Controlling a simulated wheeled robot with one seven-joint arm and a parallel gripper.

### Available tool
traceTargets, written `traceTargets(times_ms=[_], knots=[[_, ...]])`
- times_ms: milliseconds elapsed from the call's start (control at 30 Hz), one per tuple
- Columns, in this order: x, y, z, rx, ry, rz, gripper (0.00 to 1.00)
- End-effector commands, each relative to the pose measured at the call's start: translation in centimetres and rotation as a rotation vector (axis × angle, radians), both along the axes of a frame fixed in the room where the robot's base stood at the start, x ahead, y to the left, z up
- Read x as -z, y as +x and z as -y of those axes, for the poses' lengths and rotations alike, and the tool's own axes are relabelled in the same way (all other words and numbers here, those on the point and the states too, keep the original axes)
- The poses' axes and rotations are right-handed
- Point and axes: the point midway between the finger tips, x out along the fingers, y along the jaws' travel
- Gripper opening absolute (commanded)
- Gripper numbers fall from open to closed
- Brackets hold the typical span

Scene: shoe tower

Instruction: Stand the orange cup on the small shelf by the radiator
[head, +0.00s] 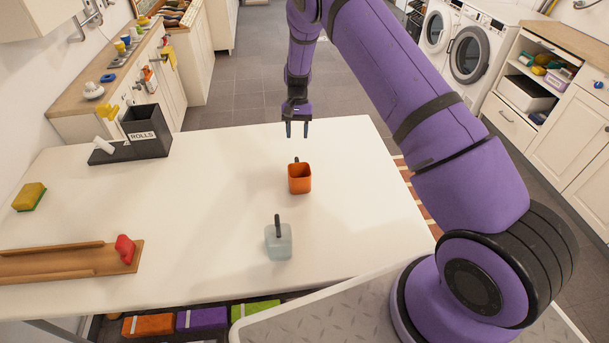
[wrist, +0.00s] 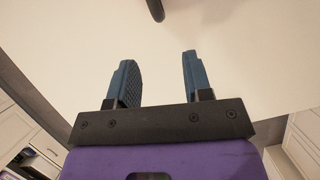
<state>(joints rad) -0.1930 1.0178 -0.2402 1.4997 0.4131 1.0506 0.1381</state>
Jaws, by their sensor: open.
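The orange cup (head: 300,181) stands upright on the white table, with a dark handle on its far side. My gripper (head: 297,132) hangs fingers-down above the table, beyond the cup and apart from it. Its two blue fingers are open with nothing between them; they also show in the wrist view (wrist: 158,80). A dark rounded end (wrist: 157,8) at the top edge of the wrist view looks like the cup's handle; the rest is out of frame. I cannot make out a radiator or a small shelf beside one in either view.
A pale blue-grey cup (head: 279,243) with a dark handle stands nearer on the white table (head: 200,215). A black ROLLS box (head: 146,133), a sponge (head: 30,197) and a wooden tray (head: 60,263) with a red item (head: 125,249) are left. The table around the orange cup is clear.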

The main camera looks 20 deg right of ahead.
Motion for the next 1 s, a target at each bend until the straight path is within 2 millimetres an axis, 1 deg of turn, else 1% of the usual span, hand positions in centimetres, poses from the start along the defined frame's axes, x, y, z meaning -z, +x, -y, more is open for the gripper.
traceTargets(times_ms=[233, 433, 500, 667, 767, 900, 1000], knots=[[2.0, -0.6, -0.3, 0.001, -0.001, -0.005, 0.46], [4.7, -1.7, -0.7, 0.001, 0.000, -0.007, 0.46], [5.3, -1.9, -0.8, 0.001, -0.001, -0.004, 0.46], [5.9, -2.3, -1.0, 0.001, -0.001, -0.004, 0.46], [6.8, -3.0, -1.3, 0.000, -0.001, -0.005, 0.46], [8.4, -4.0, -1.9, 0.001, -0.002, -0.005, 0.46], [9.6, -4.5, -2.0, 0.000, -0.001, -0.006, 0.46]])
